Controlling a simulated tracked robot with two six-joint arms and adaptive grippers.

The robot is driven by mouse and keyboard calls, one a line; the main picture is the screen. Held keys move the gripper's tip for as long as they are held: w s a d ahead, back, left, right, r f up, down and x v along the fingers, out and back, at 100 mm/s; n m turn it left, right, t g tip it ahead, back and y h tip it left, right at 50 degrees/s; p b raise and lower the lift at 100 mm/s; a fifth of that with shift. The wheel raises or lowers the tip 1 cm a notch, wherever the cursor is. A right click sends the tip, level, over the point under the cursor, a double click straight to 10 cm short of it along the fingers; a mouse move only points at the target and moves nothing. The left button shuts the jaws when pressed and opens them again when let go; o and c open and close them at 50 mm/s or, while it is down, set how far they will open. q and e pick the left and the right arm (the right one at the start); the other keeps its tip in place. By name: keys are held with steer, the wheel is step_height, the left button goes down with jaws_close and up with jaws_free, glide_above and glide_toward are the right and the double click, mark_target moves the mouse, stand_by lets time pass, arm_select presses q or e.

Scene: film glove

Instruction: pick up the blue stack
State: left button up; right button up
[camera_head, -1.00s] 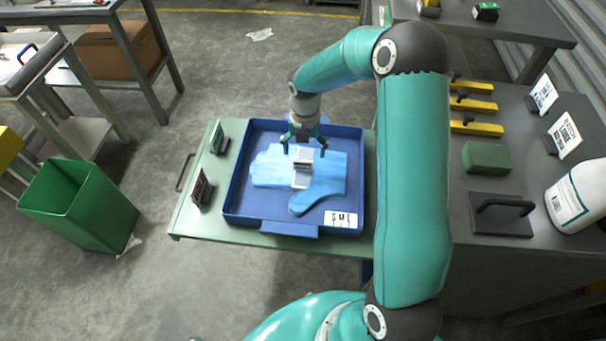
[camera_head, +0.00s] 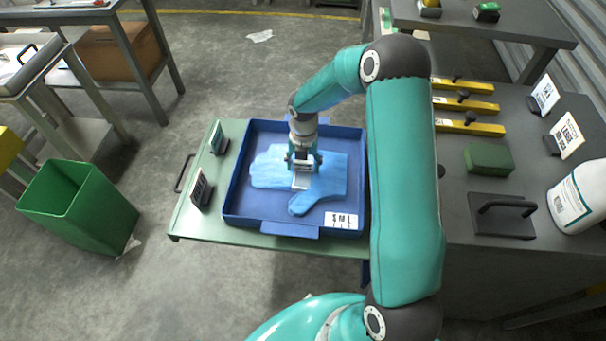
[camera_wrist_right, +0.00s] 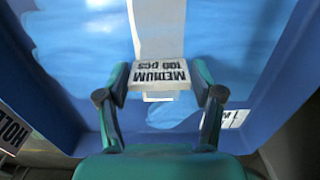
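The blue stack (camera_head: 330,172) is a flat pile of light blue film gloves lying in a dark blue tray (camera_head: 232,205). It also shows in the wrist view (camera_wrist_right: 225,45). A pale band (camera_wrist_right: 165,30) runs across it, with a raised white block labelled "MEDIUM 100 PCS" (camera_wrist_right: 158,74). My right gripper (camera_head: 305,163) points down over the middle of the stack. In the wrist view, its fingers (camera_wrist_right: 159,82) meet both sides of the block and appear shut on it. The stack still lies flat in the tray. My left gripper is not in view.
The tray sits on a green table (camera_head: 195,222) with small label stands (camera_head: 202,190) on its left. A green bin (camera_head: 80,205) stands further left. The grey bench (camera_head: 460,250) at right holds yellow bars, a green block (camera_head: 488,158) and a white bottle (camera_head: 580,195).

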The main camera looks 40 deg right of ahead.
steer(key=c, duration=0.7)
